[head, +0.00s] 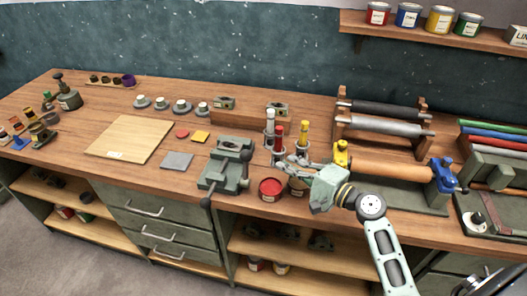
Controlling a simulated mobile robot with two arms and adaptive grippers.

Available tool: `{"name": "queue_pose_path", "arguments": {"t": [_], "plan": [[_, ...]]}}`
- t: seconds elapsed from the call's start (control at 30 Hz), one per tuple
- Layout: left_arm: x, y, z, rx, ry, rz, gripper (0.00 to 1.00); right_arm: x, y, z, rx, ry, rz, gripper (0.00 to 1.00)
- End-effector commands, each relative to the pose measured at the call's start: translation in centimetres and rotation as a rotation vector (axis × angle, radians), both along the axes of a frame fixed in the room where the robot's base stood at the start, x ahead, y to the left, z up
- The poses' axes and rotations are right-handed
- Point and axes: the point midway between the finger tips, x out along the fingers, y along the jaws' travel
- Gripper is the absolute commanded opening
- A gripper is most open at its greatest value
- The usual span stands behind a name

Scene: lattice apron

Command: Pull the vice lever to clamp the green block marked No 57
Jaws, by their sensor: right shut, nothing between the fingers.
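The grey-green vice (223,176) stands at the front edge of the bench, left of the bench's middle. Its lever (206,202) ends in a dark round knob at the front left of the vice, by the bench edge. I cannot make out a block marked No 57 between the jaws; at this size any marking is unreadable. My right gripper (287,164) is shut and empty. It points left, to the right of the vice and apart from it, near the cans and upright tubes. My left gripper is not in view.
A red can (271,189) stands between the vice and my right gripper. Upright tubes (278,137) stand behind it. A roller press (390,172) is at the right. A wooden board (128,138) and a grey slab (176,161) lie left of the vice.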

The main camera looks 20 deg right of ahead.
Motion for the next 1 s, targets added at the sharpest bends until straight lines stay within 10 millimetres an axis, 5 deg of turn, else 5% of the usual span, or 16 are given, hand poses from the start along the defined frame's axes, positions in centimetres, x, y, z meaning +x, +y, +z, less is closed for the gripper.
{"name": "queue_pose_path", "arguments": {"t": [0.27,0.7,1.0], "plan": [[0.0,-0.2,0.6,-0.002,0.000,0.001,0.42,1.1,0.6,0.1,0.002,0.000,0.001,0.00],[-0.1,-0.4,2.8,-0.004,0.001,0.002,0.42,7.6,3.8,-0.7,0.001,0.001,0.001,0.00],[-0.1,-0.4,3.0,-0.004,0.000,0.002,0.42,8.9,4.5,-1.1,-0.003,0.002,0.003,0.00]]}}
